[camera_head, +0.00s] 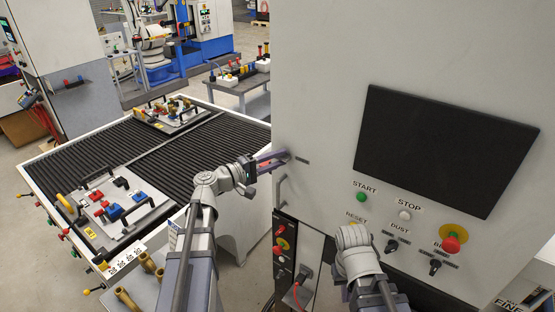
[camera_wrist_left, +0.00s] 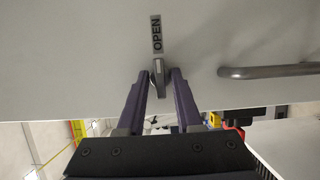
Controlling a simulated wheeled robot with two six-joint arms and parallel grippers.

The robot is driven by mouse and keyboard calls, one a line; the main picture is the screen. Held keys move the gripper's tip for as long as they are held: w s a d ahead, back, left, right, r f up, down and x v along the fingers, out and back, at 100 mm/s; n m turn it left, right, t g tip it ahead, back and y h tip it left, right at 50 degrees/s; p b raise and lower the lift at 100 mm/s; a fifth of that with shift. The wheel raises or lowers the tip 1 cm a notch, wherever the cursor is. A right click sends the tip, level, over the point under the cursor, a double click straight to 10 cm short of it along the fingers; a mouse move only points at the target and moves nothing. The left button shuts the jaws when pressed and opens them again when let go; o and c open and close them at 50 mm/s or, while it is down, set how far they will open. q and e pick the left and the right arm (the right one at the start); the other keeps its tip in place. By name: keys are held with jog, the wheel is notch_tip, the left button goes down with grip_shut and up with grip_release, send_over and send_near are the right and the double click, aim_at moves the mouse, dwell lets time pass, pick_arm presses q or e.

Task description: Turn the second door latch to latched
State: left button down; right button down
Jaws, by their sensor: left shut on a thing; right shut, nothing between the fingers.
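A small grey latch (camera_wrist_left: 157,78) sits on a pale door surface in the left wrist view, just below a label reading OPEN (camera_wrist_left: 156,33). Its lever lies roughly in line with the label. My left gripper (camera_wrist_left: 160,76) has its two purple fingers on either side of the latch, shut on it. In the head view my left gripper (camera_head: 272,161) reaches the left edge of the big machine cabinet, and the latch is mostly hidden there. My right arm's wrist shows low in front of the control panel; its fingers are hidden.
A bar handle (camera_wrist_left: 270,71) is fixed beside the latch; it also shows in the head view (camera_head: 282,191). The cabinet panel (camera_head: 330,130) carries a dark screen (camera_head: 440,150) and buttons. A ribbed table (camera_head: 150,143) with fixture trays stands to the left.

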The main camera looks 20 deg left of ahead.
pick_arm(q)
jog(key=shift+f, duration=0.1)
jog(key=n+b, duration=0.3)
jog(key=shift+f+t+h, duration=0.25)
jog(key=shift+t+h, duration=0.15)
jog(key=n+t+b, duration=0.1)
jog(key=n, duration=0.2)
jog(key=n+t+b, duration=0.1)
jog(key=n+b, duration=0.1)
jog(key=n, duration=0.1)
jog(key=shift+d+t, duration=0.1)
jog(key=shift+t, duration=0.2)
jog(key=n+t+y+b, duration=0.1)
jog(key=n, duration=0.2)
jog(key=n+t+y+b, duration=0.1)
jog(key=n, duration=0.2)
jog(key=shift+s+d, duration=0.1)
jog(key=shift+d, duration=0.05)
jog(key=shift+n+t+y+b, duration=0.25)
jog(key=shift+n+t+y, duration=0.45)
jog(key=shift+n, duration=1.1)
jog(key=shift+n+t+y+b, duration=0.25)
jog(key=shift+n+t+y, duration=0.4)
jog(key=shift+n, duration=1.15)
jog(key=shift+n+y, duration=0.3)
jog(key=shift+y, duration=0.05)
jog(key=c, duration=0.9)
grip_release()
